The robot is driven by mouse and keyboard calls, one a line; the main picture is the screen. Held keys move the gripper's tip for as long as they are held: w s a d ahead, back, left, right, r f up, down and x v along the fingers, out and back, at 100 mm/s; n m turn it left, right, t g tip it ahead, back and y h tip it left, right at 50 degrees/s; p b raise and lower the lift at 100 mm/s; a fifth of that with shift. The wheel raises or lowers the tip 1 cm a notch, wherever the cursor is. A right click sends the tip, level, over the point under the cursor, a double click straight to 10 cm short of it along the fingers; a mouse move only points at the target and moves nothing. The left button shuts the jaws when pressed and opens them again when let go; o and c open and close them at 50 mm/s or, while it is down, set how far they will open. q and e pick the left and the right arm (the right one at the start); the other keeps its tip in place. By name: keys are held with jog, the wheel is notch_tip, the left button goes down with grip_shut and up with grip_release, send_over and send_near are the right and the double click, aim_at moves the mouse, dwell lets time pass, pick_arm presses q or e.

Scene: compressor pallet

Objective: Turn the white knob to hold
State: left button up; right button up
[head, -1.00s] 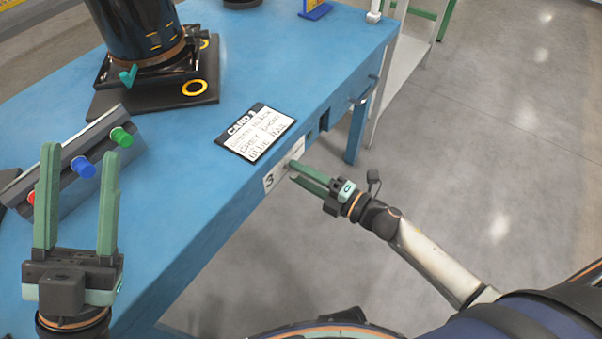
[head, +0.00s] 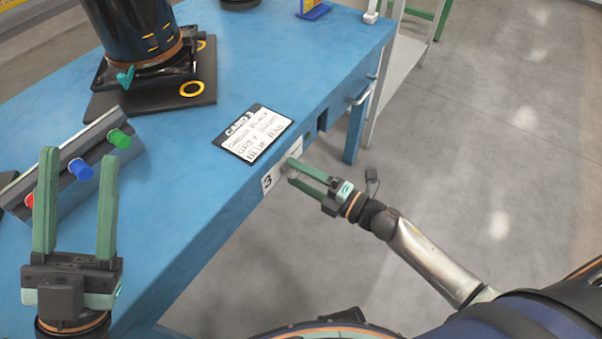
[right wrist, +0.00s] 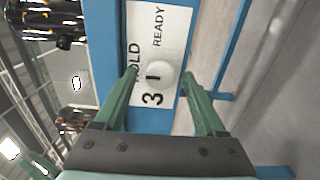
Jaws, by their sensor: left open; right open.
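The white knob (right wrist: 162,76) sits on a white label plate (right wrist: 177,25) in the right wrist view. The plate carries the words HOLD and READY and a 3. A short dark mark shows beside the knob; I cannot tell for sure which word it points to. My right gripper (right wrist: 160,84) is open, with one finger on either side of the knob; contact is unclear. In the head view my right gripper (head: 289,172) is at the table's front face, beside the plate (head: 268,180), and largely hides the knob. My left gripper (head: 80,155) is open and empty above the table.
A grey box with green (head: 119,138), blue (head: 80,169) and red buttons is close to my left gripper. A card (head: 252,133) lies on the blue table (head: 190,160). A black cylinder (head: 135,35) stands on a base behind. The floor at right is clear.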

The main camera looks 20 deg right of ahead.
jog(key=p+v, duration=0.1)
jog(key=v, duration=1.1)
jog(key=shift+s+d+p, duration=0.15)
jog(key=shift+d+p, duration=0.1)
jog(key=shift+p, duration=0.05)
